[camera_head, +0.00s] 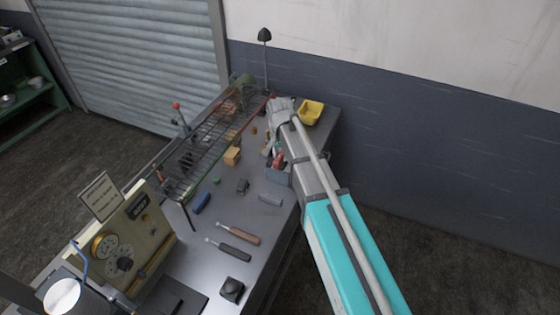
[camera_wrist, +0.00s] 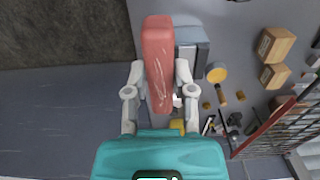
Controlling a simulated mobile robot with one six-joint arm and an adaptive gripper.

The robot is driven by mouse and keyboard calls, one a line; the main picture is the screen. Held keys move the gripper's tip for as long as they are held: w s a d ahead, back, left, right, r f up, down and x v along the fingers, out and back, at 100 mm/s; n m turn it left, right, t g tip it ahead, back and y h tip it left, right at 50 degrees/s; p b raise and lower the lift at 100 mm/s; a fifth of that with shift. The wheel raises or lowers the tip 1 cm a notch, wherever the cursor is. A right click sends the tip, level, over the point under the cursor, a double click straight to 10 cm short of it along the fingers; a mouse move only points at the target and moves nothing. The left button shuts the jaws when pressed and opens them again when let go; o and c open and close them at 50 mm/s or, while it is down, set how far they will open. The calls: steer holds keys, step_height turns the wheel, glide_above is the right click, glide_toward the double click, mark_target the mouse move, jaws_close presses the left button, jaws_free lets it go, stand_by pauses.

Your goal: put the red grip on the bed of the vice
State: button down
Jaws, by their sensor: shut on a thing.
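The red grip (camera_wrist: 158,55) is a long, worn red block, held between the two fingers of my gripper (camera_wrist: 161,78) in the wrist view. In the head view the red grip (camera_head: 279,158) shows small below my gripper (camera_head: 274,146), at the right side of the bench. A grey block-like thing that looks like the vice (camera_head: 278,177) stands just below the grip there. In the wrist view the vice (camera_wrist: 193,48) is partly hidden behind the grip. I cannot tell whether grip and vice touch.
A wire rack (camera_head: 205,145) runs along the bench's left side. A yellow bin (camera_head: 311,112) stands at the far right corner. Wooden blocks (camera_head: 232,156), a blue piece (camera_head: 201,202) and two handled tools lie on the bench (camera_head: 225,222). A gauge box (camera_head: 125,245) stands front left.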

steer(key=w+f+b, duration=0.2)
steer(key=w+a+f+b, duration=0.1)
steer(key=w+f+b, duration=0.1)
steer(key=w, duration=0.1)
steer(key=w+f+b, duration=0.1)
steer(key=w+f, duration=0.1)
steer(key=w, duration=0.1)
steer(key=shift+a+f+b, duration=0.2)
steer(key=shift+a+b, duration=0.05)
steer(key=shift+b, duration=0.15)
steer(key=shift+w+a+f+b, duration=0.1)
steer(key=shift+w+f+b, duration=0.25)
steer(key=shift+w+f, duration=0.05)
steer(key=shift+w+f+b, duration=0.4)
steer(key=shift+f+b, duration=0.15)
steer(key=shift+b, duration=0.05)
steer(key=shift+f+b, duration=1.4)
steer(key=shift+f, duration=0.05)
steer(key=shift+f, duration=0.1)
steer(key=shift+c, duration=2.3)
jaws_free()
